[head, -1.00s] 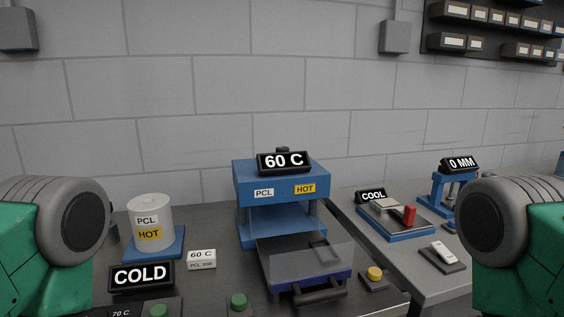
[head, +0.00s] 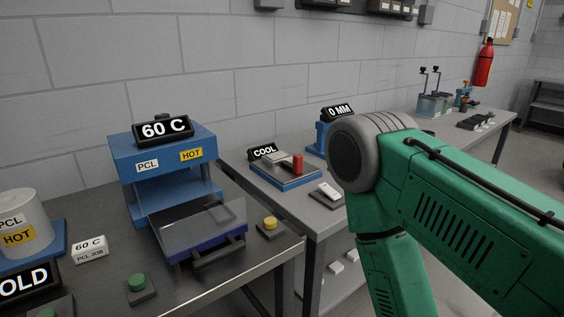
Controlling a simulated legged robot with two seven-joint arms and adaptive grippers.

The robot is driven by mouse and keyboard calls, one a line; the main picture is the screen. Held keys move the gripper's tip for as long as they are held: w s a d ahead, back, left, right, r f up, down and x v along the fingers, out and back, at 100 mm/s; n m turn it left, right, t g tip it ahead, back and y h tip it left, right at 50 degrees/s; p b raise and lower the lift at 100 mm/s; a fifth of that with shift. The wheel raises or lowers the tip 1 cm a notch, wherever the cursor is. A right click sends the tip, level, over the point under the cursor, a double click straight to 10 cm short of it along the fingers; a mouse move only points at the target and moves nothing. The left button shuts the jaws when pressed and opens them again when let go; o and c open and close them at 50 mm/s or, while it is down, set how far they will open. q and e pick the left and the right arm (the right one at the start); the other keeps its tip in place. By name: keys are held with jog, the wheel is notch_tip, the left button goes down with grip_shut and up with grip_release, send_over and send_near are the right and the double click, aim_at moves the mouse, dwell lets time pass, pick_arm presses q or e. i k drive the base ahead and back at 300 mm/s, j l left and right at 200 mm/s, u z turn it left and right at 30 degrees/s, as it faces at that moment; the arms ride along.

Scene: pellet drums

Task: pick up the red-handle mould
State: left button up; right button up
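The mould with a red handle (head: 298,163) lies on a blue-edged cooling plate (head: 286,179), beside the COOL sign (head: 263,152), on the grey bench right of the press. The red handle stands upright. My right arm comes in from the right edge, its green links and grey joint in front of the bench to the right of the mould. The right gripper is not in the picture. My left arm and gripper are out of view.
The blue 60 C press (head: 163,152) with its drawer (head: 203,231) stands on the nearer bench. A yellow button (head: 270,224) and green button (head: 138,282) sit near its front edge. A 0 MM gauge (head: 338,113) stands behind my arm. A white drum (head: 17,217) is at left.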

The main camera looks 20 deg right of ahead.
aim_at(280, 157)
jog(key=i+l, duration=0.1)
jog(key=l, duration=1.2)
jog(key=i+l, duration=0.15)
jog(key=l, duration=0.5)
